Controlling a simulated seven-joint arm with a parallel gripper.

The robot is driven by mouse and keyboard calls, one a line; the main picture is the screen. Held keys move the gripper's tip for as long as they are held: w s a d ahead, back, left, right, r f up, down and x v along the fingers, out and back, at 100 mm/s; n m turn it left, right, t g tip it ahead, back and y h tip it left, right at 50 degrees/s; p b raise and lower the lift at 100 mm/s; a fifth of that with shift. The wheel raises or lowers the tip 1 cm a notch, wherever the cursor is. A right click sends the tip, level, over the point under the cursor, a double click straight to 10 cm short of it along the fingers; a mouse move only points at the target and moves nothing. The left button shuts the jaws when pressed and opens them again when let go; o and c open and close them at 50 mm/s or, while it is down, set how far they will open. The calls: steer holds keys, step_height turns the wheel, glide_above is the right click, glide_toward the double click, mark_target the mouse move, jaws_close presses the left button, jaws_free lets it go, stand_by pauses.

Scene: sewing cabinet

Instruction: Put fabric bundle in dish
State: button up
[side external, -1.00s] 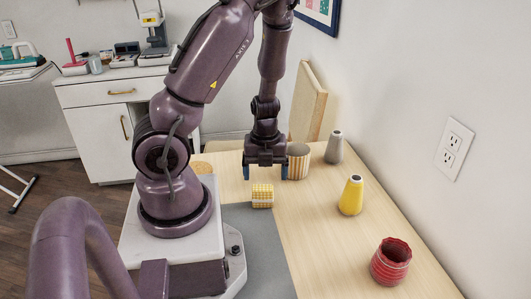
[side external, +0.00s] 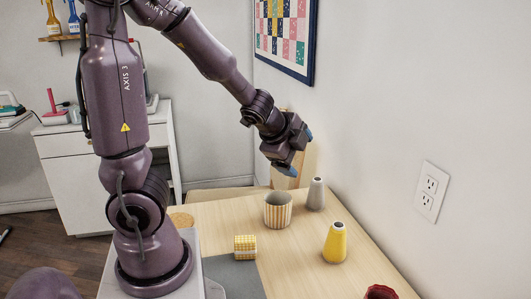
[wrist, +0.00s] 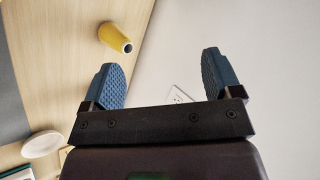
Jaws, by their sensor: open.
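The fabric bundle (side external: 245,246), a yellow checked block with a pale band, sits on the table by the grey mat (side external: 232,274) in the side view. My gripper (side external: 297,152) is raised well above the table's far end, tilted, away from the bundle. In the wrist view my gripper (wrist: 160,60) has its blue pads wide apart with nothing between them. A pale round dish-like thing (wrist: 42,145) shows at lower left in the wrist view. I cannot tell whether it is the task's dish. The bundle is not seen in the wrist view.
A striped pot (side external: 278,211), a grey vase (side external: 316,194), a yellow vase (side external: 335,243) and a red pot (side external: 381,291) stand toward the wall side. A tan round piece (side external: 182,219) lies near my base. The wall with the outlet (side external: 431,191) bounds the right.

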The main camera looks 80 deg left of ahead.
steer(key=s+d+r+n, duration=0.4)
steer(key=d+r+n, duration=0.1)
steer(key=r+n, duration=0.1)
steer(key=shift+s+d+r+n, duration=0.15)
steer(key=shift+d+r+n, duration=0.2)
steer(key=shift+n, duration=0.25)
steer(key=shift+o, duration=0.5)
steer(key=s+d+r+n+g+h, duration=0.1)
steer(key=s+d+h, duration=0.3)
steer(key=d, duration=0.6)
steer(key=s+r+n, duration=0.1)
steer(key=s, duration=0.1)
steer(key=shift+s+d+n+g, duration=0.2)
steer(key=shift+s+n+g, duration=0.1)
steer(key=shift+n, duration=0.1)
steer(key=shift+r, duration=0.1)
